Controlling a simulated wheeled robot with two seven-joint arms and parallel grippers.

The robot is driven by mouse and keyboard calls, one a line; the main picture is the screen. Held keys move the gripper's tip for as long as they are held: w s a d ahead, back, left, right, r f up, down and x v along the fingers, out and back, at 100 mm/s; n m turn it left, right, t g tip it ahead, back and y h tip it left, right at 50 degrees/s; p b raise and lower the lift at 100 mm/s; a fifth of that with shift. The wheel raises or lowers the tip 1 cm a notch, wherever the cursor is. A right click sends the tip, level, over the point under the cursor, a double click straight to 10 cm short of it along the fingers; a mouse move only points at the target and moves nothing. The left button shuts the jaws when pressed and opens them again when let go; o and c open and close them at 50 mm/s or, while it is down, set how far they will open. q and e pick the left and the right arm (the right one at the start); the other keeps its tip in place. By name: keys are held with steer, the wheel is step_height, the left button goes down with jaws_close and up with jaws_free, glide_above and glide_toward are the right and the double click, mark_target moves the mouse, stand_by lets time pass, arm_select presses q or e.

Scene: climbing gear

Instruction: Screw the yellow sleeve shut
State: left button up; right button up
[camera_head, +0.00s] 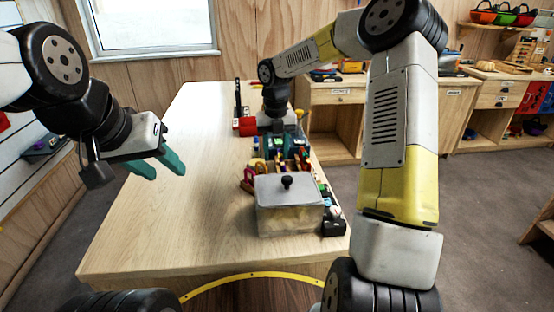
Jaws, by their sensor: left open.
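My left gripper (166,168) has teal fingers, which are apart and empty, and hangs above the left side of the wooden table. My right arm reaches in from the right and far over the table. Its gripper (279,146) points down among small coloured gear in the middle of the table; whether its teal fingers hold anything is too small to tell. A pink and red piece (248,180), perhaps a carabiner, lies left of the gear. I cannot make out the yellow sleeve for certain; small yellow bits show near the right gripper.
A clear box (289,220) with a black-knobbed lid stands on the table (165,215) in front of the gear. A black block (333,228) is at the table's right edge. A red item (245,126) stands farther back. The table's left half is clear.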

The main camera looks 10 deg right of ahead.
steer(key=shift+f, duration=1.25)
steer(key=shift+d, duration=0.75)
steer(key=shift+r, duration=0.1)
steer(key=shift+w+r, duration=0.1)
steer(key=shift+r, duration=1.25)
steer(key=shift+a, duration=0.75)
